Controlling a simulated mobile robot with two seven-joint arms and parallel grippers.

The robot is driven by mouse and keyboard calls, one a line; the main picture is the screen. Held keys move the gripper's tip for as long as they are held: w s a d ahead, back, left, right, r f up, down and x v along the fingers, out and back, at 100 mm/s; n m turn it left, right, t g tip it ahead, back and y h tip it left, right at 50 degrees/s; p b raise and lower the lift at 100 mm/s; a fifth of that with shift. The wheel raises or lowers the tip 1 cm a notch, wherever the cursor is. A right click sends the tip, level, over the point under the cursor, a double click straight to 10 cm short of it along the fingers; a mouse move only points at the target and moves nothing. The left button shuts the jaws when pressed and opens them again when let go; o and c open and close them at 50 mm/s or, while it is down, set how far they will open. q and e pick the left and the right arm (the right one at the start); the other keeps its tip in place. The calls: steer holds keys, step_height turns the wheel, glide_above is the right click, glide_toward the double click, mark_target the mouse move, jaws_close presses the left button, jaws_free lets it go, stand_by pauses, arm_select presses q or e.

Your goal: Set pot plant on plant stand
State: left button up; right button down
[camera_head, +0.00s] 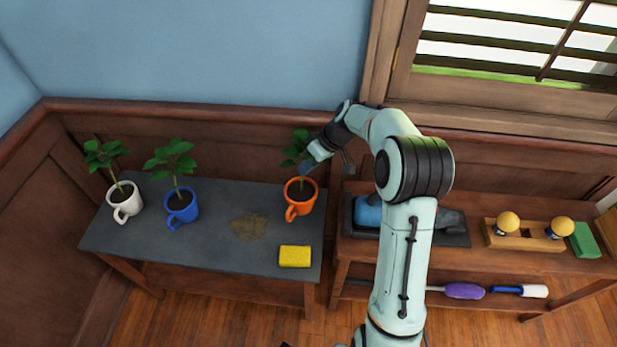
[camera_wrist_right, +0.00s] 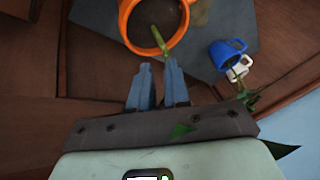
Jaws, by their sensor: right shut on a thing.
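The pot plant in an orange mug (camera_head: 300,203) is at the right end of a low stand with a dark grey top (camera_head: 190,250). In the right wrist view the orange rim (camera_wrist_right: 124,22) and soil show just beyond the fingers. My right gripper (camera_head: 309,167) is at the plant above the mug. Its blue fingers (camera_wrist_right: 158,84) are shut on the plant's stem, and leaves show behind them. I cannot tell whether the mug touches the top. A white mug plant (camera_head: 126,208) and a blue mug plant (camera_head: 182,208) stand at the left. My left gripper is not in view.
A brown dirt patch (camera_head: 249,226) and a yellow sponge (camera_head: 295,256) lie on the grey top. A wooden shelf (camera_head: 500,262) at the right holds a dark tray, round yellow knobs, a green block (camera_head: 583,240) and brushes. A wall and window stand behind.

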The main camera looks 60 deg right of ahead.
mark_target(300, 186)
steer(key=shift+f+b, duration=0.3)
steer(key=shift+f, duration=2.1)
steer(key=c, duration=1.1)
jaws_free()
steer(key=shift+r, duration=0.15)
steer(key=p+v, duration=0.1)
steer(key=v, duration=1)
steer(key=shift+s+d+r, duration=0.15)
steer(key=shift+s+r, duration=0.05)
steer(key=shift+r, duration=0.1)
